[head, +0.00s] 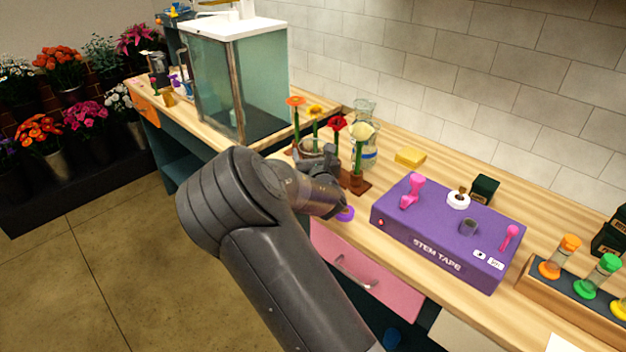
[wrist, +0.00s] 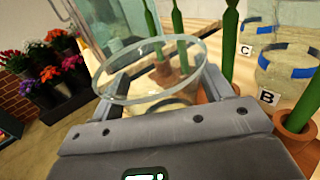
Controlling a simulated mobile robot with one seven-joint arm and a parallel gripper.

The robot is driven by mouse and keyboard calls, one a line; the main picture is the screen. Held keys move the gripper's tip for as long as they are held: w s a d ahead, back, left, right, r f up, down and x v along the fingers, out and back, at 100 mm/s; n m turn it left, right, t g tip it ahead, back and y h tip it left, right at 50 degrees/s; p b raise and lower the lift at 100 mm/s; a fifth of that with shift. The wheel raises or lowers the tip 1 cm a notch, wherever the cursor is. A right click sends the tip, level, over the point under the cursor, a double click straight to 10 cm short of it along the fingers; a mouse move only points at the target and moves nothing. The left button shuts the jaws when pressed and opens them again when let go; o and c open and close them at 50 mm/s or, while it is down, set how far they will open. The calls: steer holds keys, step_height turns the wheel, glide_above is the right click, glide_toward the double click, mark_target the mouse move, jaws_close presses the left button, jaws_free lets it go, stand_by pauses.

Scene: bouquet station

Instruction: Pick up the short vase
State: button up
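A clear glass vase with a wide round rim (wrist: 150,98) is between the two fingers of my gripper (wrist: 165,82) in the wrist view. The fingers are spread about as wide as the vase, one on each side. I cannot tell whether both press on the glass. In the head view my gripper (head: 322,168) is low over the counter beside the flower stems, and my arm hides part of that spot. Two other glass vases with blue bands, one labelled B (wrist: 285,72) and one labelled C (wrist: 262,38), stand to the right in the wrist view.
Single flowers, one red (head: 337,124) and one pale yellow (head: 361,131), stand in brown holders close to my gripper. A purple stem tape box (head: 440,240) is to the right. A yellow block (head: 410,156) lies behind. A glass tank (head: 240,85) is at the left.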

jaws_close()
stand_by(0.6)
